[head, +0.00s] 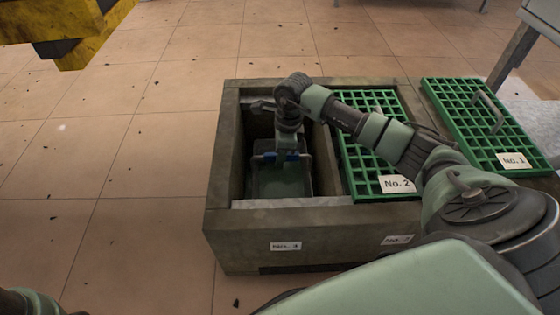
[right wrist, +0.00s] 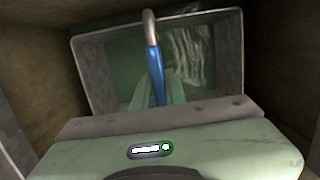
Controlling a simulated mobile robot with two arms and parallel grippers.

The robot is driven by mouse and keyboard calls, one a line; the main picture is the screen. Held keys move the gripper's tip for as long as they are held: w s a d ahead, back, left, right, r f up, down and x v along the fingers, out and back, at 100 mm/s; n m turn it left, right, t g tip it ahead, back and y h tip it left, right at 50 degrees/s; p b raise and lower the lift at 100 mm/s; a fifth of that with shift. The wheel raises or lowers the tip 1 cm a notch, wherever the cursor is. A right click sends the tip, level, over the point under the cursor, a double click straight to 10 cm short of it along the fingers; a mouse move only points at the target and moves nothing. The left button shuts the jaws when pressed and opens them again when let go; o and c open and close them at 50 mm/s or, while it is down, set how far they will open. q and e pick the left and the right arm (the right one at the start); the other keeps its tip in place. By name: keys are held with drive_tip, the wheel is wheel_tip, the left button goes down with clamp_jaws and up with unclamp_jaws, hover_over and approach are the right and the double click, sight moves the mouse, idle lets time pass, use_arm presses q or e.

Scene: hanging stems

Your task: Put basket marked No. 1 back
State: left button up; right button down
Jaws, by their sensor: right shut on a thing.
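The basket (head: 283,180) is a grey, open-topped container with a blue-gripped handle. My right gripper (head: 284,155) reaches down into that compartment and is shut on the basket's handle. I cannot tell whether the basket touches the compartment floor. The label (head: 285,246) on the box front below this compartment is too small to read surely. My left gripper is out of view.
A green grate marked No. 2 (head: 370,150) covers the right compartment of the grey box (head: 225,225). A green grate marked No. 1 (head: 480,120), with a handle, lies off to the right. A yellow object (head: 60,25) is at upper left. Tiled floor at left is mostly clear.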

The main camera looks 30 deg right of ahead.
drive_tip(key=shift+f, duration=0.1)
drive_tip(key=c, duration=1.5)
unclamp_jaws()
drive_tip(key=shift+o, duration=0.2)
